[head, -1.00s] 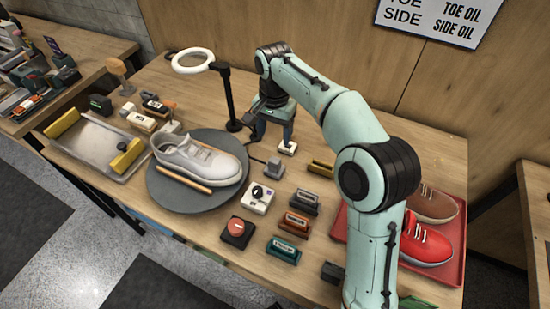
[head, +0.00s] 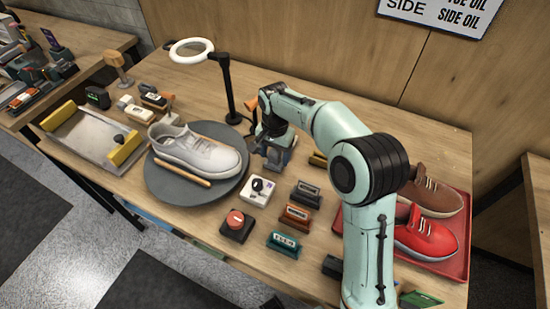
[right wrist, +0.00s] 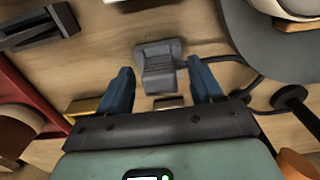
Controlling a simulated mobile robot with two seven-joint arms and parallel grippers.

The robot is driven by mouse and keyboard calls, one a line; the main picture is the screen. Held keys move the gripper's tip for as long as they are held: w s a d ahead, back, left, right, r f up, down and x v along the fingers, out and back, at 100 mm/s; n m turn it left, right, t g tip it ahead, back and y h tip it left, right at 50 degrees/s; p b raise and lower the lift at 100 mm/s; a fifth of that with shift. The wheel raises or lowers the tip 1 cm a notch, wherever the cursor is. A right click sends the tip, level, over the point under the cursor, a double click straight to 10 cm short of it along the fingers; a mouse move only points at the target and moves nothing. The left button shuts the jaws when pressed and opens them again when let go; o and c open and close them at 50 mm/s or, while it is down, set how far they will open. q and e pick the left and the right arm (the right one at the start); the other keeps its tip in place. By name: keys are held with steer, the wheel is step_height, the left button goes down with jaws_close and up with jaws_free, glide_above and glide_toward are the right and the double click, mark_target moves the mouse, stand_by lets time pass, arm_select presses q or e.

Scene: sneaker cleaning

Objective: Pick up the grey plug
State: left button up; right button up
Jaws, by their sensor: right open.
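The grey plug (right wrist: 158,72) lies on the wooden table, with a dark cable running off to the right in the right wrist view. My right gripper (right wrist: 160,66) is open, with its two blue fingers on either side of the plug and a gap to each. In the head view my right gripper (head: 273,159) points down beside the grey turntable and largely covers the plug. I cannot tell how far the fingertips are above the table. My left gripper is not in view.
A white sneaker (head: 196,149) and a wooden stick lie on the grey turntable (head: 165,187). A ring lamp's black post (head: 231,92) stands behind the gripper. A boxy white device (head: 258,190) and several labelled blocks lie in front. A red tray (head: 445,278) holds shoes at right.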

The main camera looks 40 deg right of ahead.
steer(key=c, duration=1)
steer(key=shift+r, duration=0.1)
